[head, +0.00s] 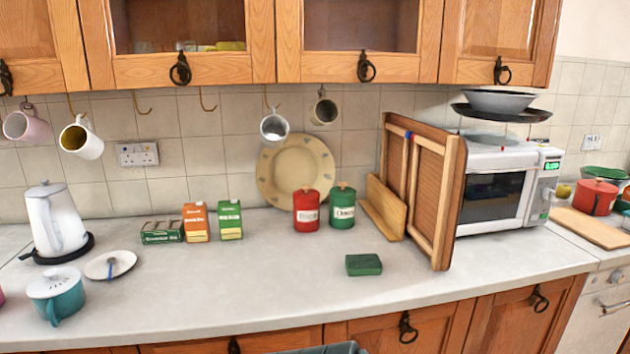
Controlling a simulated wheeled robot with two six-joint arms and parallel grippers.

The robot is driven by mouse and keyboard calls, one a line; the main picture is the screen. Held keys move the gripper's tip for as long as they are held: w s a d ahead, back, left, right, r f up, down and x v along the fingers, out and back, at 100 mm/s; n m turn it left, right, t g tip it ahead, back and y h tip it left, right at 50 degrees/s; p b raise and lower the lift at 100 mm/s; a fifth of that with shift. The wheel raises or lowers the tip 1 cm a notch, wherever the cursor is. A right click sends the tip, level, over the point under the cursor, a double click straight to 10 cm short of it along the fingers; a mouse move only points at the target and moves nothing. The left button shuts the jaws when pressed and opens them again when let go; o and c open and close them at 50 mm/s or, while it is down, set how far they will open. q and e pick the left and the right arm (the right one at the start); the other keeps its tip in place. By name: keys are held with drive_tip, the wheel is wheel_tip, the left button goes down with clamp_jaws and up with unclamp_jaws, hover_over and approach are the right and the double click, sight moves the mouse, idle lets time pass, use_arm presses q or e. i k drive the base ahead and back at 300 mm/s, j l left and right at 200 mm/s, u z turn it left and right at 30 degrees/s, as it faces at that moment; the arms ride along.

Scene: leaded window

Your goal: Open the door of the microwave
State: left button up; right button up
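The white microwave (508,183) stands at the right end of the counter, against the tiled wall. Its dark-windowed door (490,196) looks shut, with a control panel (545,187) and lit green display on the right of the front. The left part of the microwave is hidden behind an upright wooden tray or panel. Neither of my grippers is in the head view.
The wooden panel (434,195) stands just left of the microwave, reaching towards the counter's front. A green sponge (363,264) lies left of it. The front middle counter (220,285) is clear.

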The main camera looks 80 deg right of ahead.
sight(497, 201)
drive_tip(key=z, duration=3.75)
drive_tip(key=i+l, duration=0.2)
drive_tip(key=l, duration=0.15)
drive_tip(key=i+l, duration=0.2)
drive_tip(key=i+l+u, duration=0.05)
drive_tip(key=l, duration=0.05)
